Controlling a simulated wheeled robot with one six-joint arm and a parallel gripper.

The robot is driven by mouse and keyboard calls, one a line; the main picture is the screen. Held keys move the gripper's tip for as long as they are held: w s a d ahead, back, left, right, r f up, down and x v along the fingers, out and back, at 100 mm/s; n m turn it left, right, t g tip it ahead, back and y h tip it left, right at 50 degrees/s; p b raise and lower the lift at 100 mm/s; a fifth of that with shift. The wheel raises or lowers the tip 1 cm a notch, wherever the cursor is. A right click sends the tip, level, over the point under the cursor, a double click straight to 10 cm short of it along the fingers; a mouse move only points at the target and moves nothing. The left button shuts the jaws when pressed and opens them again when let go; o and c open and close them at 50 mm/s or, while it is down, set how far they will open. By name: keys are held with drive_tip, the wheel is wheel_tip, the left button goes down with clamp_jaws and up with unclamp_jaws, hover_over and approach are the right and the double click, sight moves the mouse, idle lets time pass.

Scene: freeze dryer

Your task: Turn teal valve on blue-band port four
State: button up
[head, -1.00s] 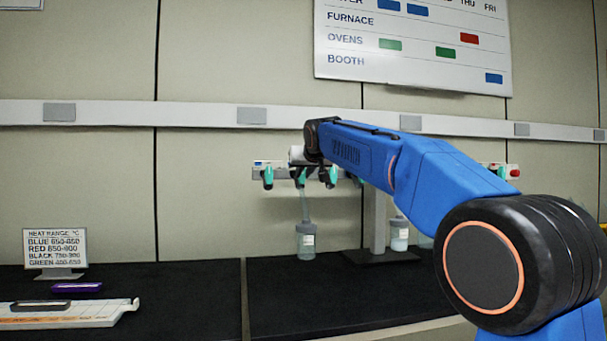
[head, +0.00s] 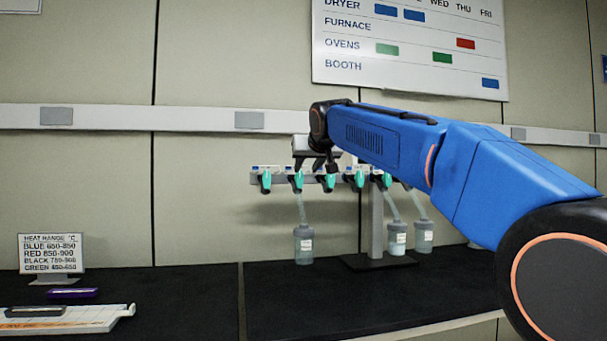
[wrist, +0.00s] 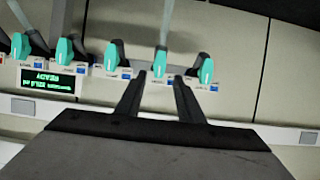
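A manifold bar (head: 252,178) carries a row of teal-handled valves, from the left end (head: 265,180) past the second valve (head: 297,181) and third valve (head: 328,182) to the right. The wrist view shows the row upside down. My gripper (wrist: 159,78) is open and empty, its two dark fingers apart. In that view, one teal valve (wrist: 161,61) with a tube lies just beyond and between the fingertips; contact cannot be told. Another valve (wrist: 206,69) is to its right. Labels have blue and red marks; port numbers are unreadable.
Several tubed bottles hang below the bar, including one at left (head: 303,245). A stand (head: 376,225) holds the bar above the black bench (head: 300,300). A green-text display (wrist: 52,80) shows in the wrist view. A heat-range sign (head: 52,253) stands left.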

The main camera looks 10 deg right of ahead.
drive_tip(key=v, duration=0.8)
drive_tip(key=shift+s, duration=0.15)
drive_tip(key=s+d+f+g, duration=0.2)
drive_tip(key=s+f+g, duration=0.1)
drive_tip(key=s+f, duration=1)
drive_tip(key=s+d+f+g, duration=0.2)
drive_tip(key=s+f, duration=1.2)
drive_tip(key=f, duration=0.9)
drive_tip(key=s+d+f+g, duration=0.3)
drive_tip(key=s+f, duration=1)
drive_tip(key=f, duration=0.5)
drive_tip(key=shift+s+g, duration=0.25)
drive_tip(key=shift+g, duration=0.15)
